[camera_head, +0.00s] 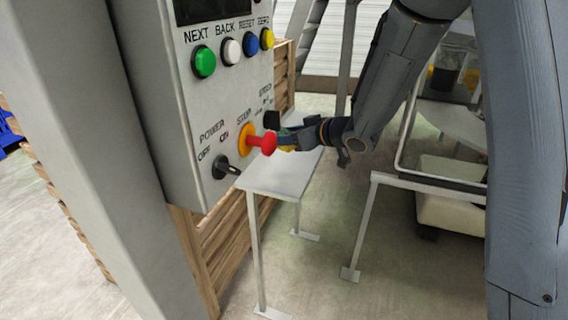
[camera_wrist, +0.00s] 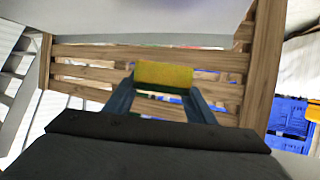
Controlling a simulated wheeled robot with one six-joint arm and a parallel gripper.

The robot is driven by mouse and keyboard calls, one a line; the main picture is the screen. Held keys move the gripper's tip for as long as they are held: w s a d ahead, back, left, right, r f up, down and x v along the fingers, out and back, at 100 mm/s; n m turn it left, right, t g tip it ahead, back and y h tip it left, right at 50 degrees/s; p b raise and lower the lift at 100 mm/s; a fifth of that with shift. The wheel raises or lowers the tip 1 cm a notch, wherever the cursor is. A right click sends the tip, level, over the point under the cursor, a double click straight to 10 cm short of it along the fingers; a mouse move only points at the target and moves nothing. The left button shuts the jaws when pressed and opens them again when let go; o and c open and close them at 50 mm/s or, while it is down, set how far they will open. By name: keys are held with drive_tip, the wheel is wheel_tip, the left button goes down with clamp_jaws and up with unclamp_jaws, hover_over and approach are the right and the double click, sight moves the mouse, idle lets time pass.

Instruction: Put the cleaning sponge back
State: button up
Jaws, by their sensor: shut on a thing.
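In the wrist view, a yellow sponge (camera_wrist: 164,75) sits between the two blue-grey fingers of my gripper (camera_wrist: 162,88). The fingers are shut on it, and a wooden slatted crate shows behind it. In the head view, my gripper (camera_head: 285,138) reaches left over a small grey table (camera_head: 284,178), just behind the red stop knob. A bit of yellow sponge (camera_head: 287,149) shows below the gripper there; most of it is hidden.
The control panel (camera_head: 190,110) stands close at the left, with its red stop knob (camera_head: 264,143) near my gripper. A metal frame (camera_head: 400,180) and a machine stand at right. Blue bins (camera_wrist: 288,120) show in the wrist view.

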sight(284, 171)
wheel_tip(284, 171, down, 9)
drive_tip(key=shift+f, duration=0.2)
idle(0.3)
drive_tip(key=shift+f, duration=0.15)
drive_tip(key=o, duration=1.1)
